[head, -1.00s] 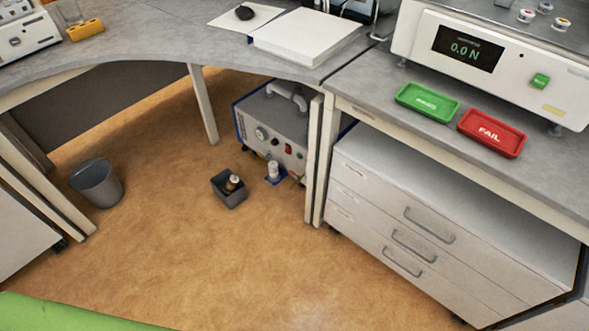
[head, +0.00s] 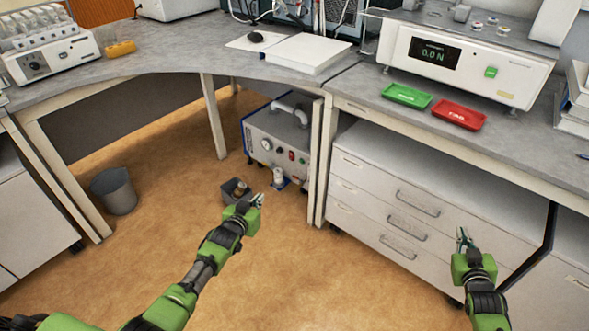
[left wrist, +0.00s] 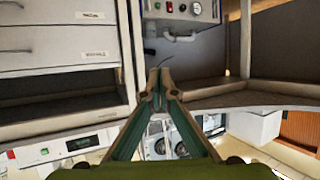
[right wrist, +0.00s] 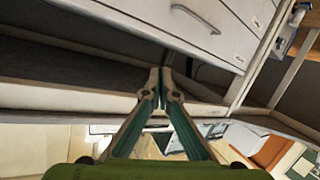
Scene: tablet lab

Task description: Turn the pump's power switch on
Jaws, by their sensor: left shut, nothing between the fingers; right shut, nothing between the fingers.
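The pump (head: 272,133) is a grey box with a curved pipe handle, on the floor under the desk. Its front panel has a gauge and a small red switch (head: 291,155). The pump also shows upside down at the top of the left wrist view (left wrist: 205,17), with the red switch (left wrist: 183,8) near the top edge. Whether the switch is on or off is too small to tell. My left gripper (head: 258,199) is shut and empty, in front of and below the pump panel, apart from it. My right gripper (head: 462,234) is shut and empty before the drawer cabinet.
A small dark box (head: 231,191) with items stands on the floor before the pump, partly behind my left gripper. A desk leg (head: 312,160) stands just right of the pump. A drawer cabinet (head: 372,175) is further right. A grey bin (head: 114,192) stands left.

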